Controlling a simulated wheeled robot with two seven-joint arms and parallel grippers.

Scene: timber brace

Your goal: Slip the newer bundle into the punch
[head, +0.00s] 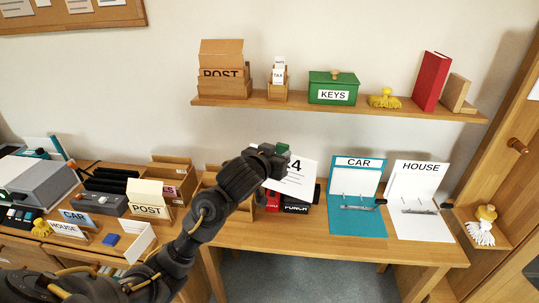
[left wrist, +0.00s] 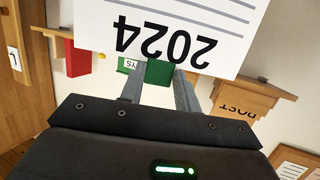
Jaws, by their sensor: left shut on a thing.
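My left gripper (head: 274,160) is shut on a bundle of white sheets (head: 297,182), at its edge by a green clip or tab (left wrist: 160,72). The bundle also shows in the left wrist view (left wrist: 200,22), where its large print reads 2024, upside down. In the head view only the end of that number shows. The bundle is tilted and held in front of and above the punch (head: 296,209). The punch is dark and red, labelled PUNCH, and partly hidden behind the bundle and arm. I cannot see a second bundle. My right gripper is not in view.
A teal CAR binder (head: 357,222) and a white HOUSE binder (head: 421,225) stand open right of the punch. A shelf (head: 340,108) above holds a green KEYS box (head: 333,87) and a POST box (head: 222,88). Trays and a POST box (head: 148,211) crowd the left.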

